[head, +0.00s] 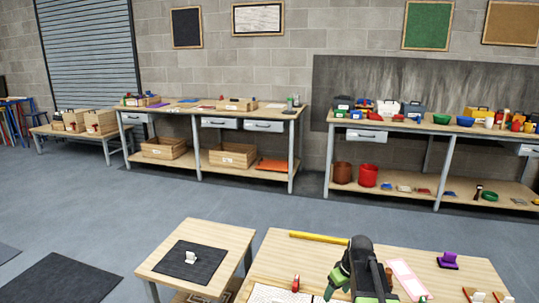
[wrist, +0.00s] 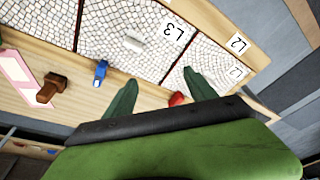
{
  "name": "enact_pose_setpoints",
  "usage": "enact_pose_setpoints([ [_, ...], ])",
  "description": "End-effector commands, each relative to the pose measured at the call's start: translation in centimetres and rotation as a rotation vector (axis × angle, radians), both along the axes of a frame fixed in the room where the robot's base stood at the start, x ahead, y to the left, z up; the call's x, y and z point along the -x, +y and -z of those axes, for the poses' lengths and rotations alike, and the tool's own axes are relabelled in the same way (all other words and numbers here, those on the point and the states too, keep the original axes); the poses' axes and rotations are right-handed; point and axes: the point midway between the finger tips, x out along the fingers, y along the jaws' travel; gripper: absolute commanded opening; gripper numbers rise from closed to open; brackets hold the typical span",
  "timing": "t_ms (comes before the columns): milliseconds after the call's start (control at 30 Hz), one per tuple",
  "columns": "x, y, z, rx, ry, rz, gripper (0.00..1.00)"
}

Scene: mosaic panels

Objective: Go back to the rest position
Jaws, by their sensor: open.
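My gripper (head: 340,280) is over the near worktable (head: 300,258) at the bottom of the head view. In the wrist view my gripper (wrist: 160,92) has its two green fingers spread wide, with nothing between them. Beyond the fingers lie white mosaic panels (wrist: 110,22) with dark borders and labels such as L3 and L2. A small white piece (wrist: 133,43) lies on the L3 panel. One panel (head: 272,295) shows at the head view's bottom edge. My arm hides part of the table.
A blue item (wrist: 100,73), a brown item (wrist: 50,88), a red item (wrist: 177,99) and a pink frame (wrist: 16,72) lie near the panels. A small side table (head: 225,235) with a black mat (head: 180,276) stands left. Open floor (head: 150,205) separates these from the back benches (head: 210,117).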

Motion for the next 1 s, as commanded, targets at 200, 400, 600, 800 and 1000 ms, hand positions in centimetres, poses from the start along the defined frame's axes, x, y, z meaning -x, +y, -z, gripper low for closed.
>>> enact_pose_setpoints([
  [200,5.8,10.4,0.4,0.033,0.097,0.009,0.65],
  [400,12.0,9.8,0.7,0.086,0.222,0.35,0.65],
  [600,11.8,9.8,-5.4,0.078,0.233,0.418,0.65],
  [800,11.8,9.8,-10.8,0.077,0.233,0.417,0.65],
  [1000,11.7,9.8,-12.8,0.077,0.232,0.416,0.65],
])
